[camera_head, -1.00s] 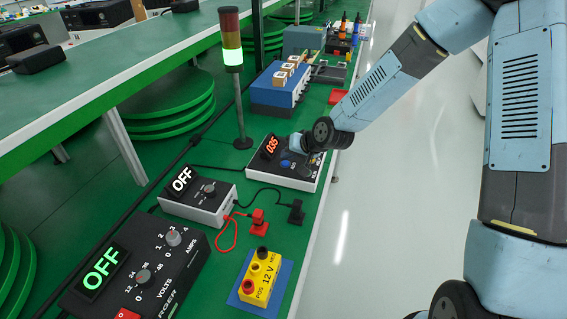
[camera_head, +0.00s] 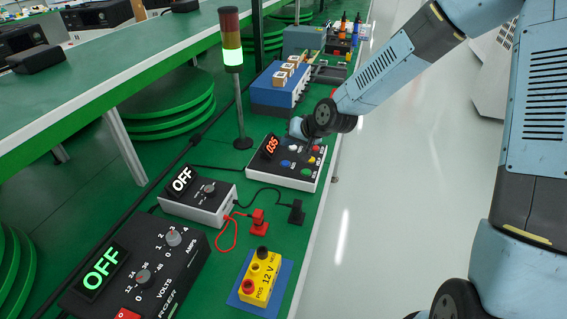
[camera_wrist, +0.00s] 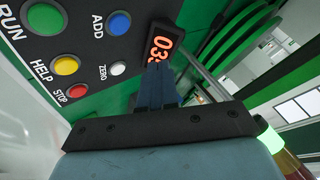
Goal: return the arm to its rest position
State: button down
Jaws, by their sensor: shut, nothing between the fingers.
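My arm reaches in from the upper right in the head view. Its wrist is above the far edge of a button box with a red "035" display (camera_head: 270,146). I see no contact between the fingers and a button.
A signal tower (camera_head: 233,75) with a lit bottom lamp stands just left of the box. A blue case (camera_head: 275,92) stands behind it. Two units reading OFF, a small one (camera_head: 198,203) and a large one (camera_head: 140,270), and a yellow 12 V block (camera_head: 261,276) are nearer. The aisle at right is clear.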

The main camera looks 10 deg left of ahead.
dwell(0.6)
jog(key=s+d+r+t+h, duration=0.1)
jog(key=s+d+r+h, duration=0.2)
jog(key=d+r, duration=0.7)
jog(key=s+d+r+h, duration=0.2)
jog(key=d+r+h, duration=0.3)
jog(key=d, duration=0.9)
jog(key=s+d+r+m, duration=0.1)
jog(key=s+d+r, duration=0.4)
jog(key=s, duration=0.5)
jog(key=s+d+r+m, duration=0.2)
jog(key=s+d+r, duration=0.4)
jog(key=s+d, duration=0.3)
jog(key=shift+s, duration=0.7)
jog(key=shift+d+r, duration=0.1)
